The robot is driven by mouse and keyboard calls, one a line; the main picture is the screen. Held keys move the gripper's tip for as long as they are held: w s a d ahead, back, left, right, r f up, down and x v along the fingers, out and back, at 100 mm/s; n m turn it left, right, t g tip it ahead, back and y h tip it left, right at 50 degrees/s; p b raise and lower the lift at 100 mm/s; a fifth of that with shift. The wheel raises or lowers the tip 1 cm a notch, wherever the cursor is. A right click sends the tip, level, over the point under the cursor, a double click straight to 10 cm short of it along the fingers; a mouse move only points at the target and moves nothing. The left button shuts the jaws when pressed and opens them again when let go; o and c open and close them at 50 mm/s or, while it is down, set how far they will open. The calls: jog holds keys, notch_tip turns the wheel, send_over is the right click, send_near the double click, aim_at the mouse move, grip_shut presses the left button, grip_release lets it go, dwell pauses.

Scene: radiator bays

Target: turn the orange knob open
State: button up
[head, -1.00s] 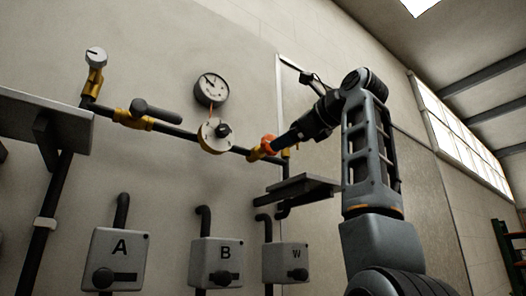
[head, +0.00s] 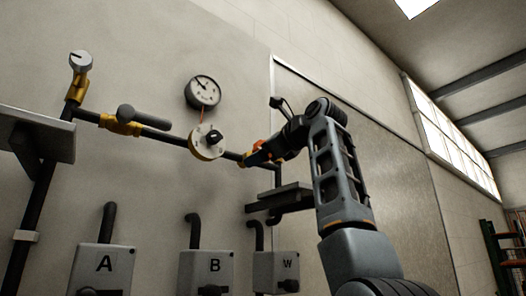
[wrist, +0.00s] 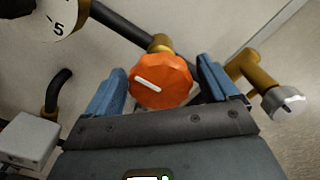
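The orange knob (wrist: 160,82) is faceted, with a white mark tilted slightly down to the right in the wrist view. It sits on a brass valve on the dark pipe. My gripper (wrist: 158,78) is open, with one blue finger on each side of the knob. A gap shows between the left finger and the knob; the right finger is very near it, and I cannot tell if it touches. In the head view my gripper (head: 257,155) is at the knob (head: 258,146) and hides most of it.
A round dial (head: 207,142) with a black knob is left of the valve, and a gauge (head: 203,92) is above it. A brass fitting with a grey cap (wrist: 284,103) is close to the right finger. A dark shelf (head: 279,197) lies below my gripper.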

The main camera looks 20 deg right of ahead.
jog(key=c, duration=1)
jog(key=shift+o, duration=0.2)
